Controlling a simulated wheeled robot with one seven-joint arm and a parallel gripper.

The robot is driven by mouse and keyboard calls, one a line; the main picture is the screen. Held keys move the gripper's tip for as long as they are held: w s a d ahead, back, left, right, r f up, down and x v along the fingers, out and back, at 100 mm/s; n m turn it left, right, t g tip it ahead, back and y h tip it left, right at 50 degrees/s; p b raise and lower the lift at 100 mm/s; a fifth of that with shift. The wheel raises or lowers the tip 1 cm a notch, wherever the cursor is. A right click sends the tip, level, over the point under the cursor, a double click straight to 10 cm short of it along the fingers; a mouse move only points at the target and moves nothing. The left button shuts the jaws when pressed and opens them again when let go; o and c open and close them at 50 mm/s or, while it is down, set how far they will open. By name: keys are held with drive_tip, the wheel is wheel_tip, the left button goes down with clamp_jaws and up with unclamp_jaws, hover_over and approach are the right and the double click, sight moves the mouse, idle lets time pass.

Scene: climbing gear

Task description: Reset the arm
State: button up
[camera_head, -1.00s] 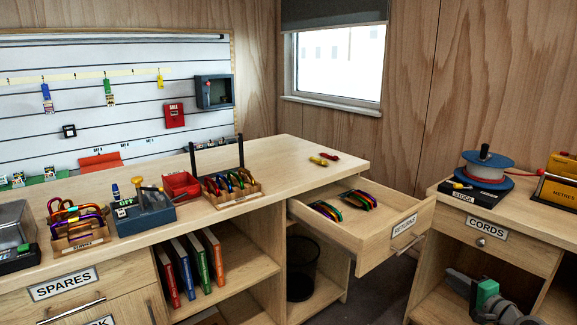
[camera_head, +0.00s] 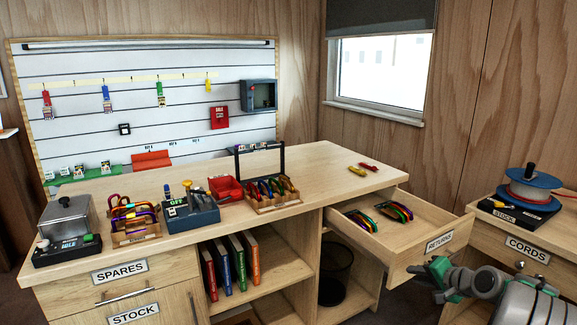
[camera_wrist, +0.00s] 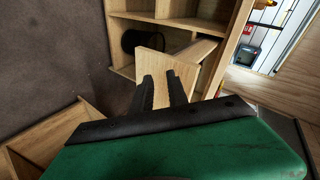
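My gripper (camera_head: 436,276) is at the lower right of the head view, just in front of the open RETURNS drawer (camera_head: 432,246). In the wrist view its two dark fingers (camera_wrist: 160,82) stand apart with nothing between them, and a wooden panel shows behind the gap. My grey and green arm fills the lower right corner of the head view. Coloured carabiners (camera_head: 394,211) lie in the drawer in two groups, apart from my gripper.
The CORDS cabinet (camera_head: 526,247), with a cord spool (camera_head: 530,188) on top, stands close on the right. The long bench (camera_head: 325,180) holds racks, a red bin (camera_head: 225,188) and two loose carabiners (camera_head: 357,170). A black bin (camera_head: 335,273) stands under the bench.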

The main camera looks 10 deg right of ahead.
drive_tip(key=s+a+r+n+g+p, duration=0.1)
drive_tip(key=a+r+n+g+p, duration=0.2)
drive_tip(key=a, duration=0.8)
drive_tip(key=s+a+r+n+g+p, duration=0.1)
drive_tip(key=s+a+r+n+p, duration=0.3)
drive_tip(key=a, duration=0.7)
drive_tip(key=s+a+r+n+g+p, duration=0.1)
drive_tip(key=s+a+r+n+g, duration=0.1)
drive_tip(key=s+a, duration=0.4)
drive_tip(key=s+a+r+n+g+h+p, duration=0.1)
drive_tip(key=s+a+n+g+p, duration=0.1)
drive_tip(key=s+a, duration=0.4)
drive_tip(key=s, duration=0.5)
drive_tip(key=shift+s+r+n+h, duration=0.15)
drive_tip(key=shift+r+n+h, duration=0.15)
drive_tip(key=shift+r+n, duration=0.1)
